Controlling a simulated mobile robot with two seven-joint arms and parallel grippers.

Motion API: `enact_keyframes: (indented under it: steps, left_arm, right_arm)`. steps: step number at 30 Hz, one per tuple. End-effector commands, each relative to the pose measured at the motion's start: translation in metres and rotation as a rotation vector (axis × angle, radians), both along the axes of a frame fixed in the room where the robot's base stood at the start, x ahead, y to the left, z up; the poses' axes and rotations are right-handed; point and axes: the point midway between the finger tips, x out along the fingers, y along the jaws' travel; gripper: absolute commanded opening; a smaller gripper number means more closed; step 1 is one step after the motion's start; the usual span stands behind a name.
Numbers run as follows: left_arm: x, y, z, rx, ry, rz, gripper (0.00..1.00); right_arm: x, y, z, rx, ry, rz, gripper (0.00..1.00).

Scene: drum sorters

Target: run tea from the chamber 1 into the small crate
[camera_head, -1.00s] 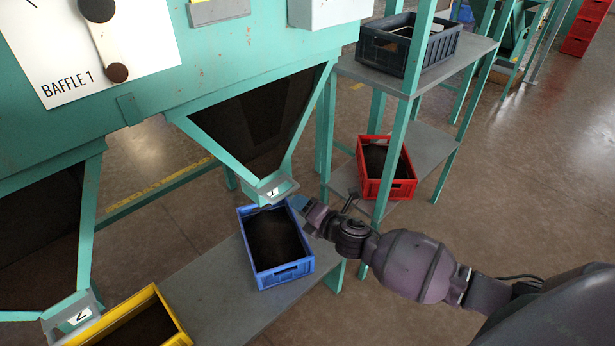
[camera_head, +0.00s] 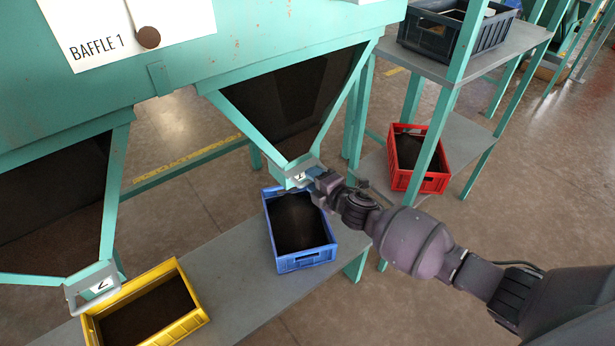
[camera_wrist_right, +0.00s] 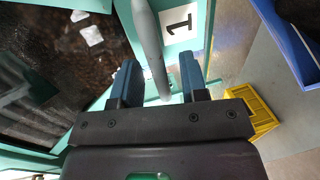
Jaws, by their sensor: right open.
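Chamber 1 is a teal hopper (camera_head: 216,100) with a dark window, narrowing to an outlet labelled "1" (camera_head: 297,177). My right gripper (camera_head: 318,184) is at this outlet. In the right wrist view its two blue fingers (camera_wrist_right: 158,78) are open, with a grey bar (camera_wrist_right: 150,45) between them beside the "1" label (camera_wrist_right: 180,20). I cannot tell if they touch the bar. A blue crate (camera_head: 306,260) with a dark inside stands on the bench below the outlet. A smaller-looking red crate (camera_head: 434,184) stands on the lower shelf. My left gripper is not in view.
A yellow crate (camera_head: 178,332) stands below outlet 2 (camera_head: 100,285). A dark blue crate (camera_head: 428,40) is on the upper shelf (camera_head: 500,62). The grey bench (camera_head: 232,285) is bare between the blue and yellow crates. A "BAFFLE 1" sign (camera_head: 95,47) is on the hopper front.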

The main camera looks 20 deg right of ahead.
Motion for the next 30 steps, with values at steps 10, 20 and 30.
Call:
enact_keyframes:
  steps: [10, 20, 30]
  left_arm:
    - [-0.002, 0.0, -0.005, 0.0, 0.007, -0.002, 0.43]
    - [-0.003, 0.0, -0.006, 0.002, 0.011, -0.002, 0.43]
    - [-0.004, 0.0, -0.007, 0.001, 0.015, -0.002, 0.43]
  right_arm:
    - [0.025, 0.009, -0.006, -0.001, 0.0, 0.001, 0.4]
    - [0.026, 0.009, -0.005, -0.002, -0.001, 0.0, 0.32]
    - [0.025, 0.009, -0.007, -0.002, 0.001, -0.001, 0.0]
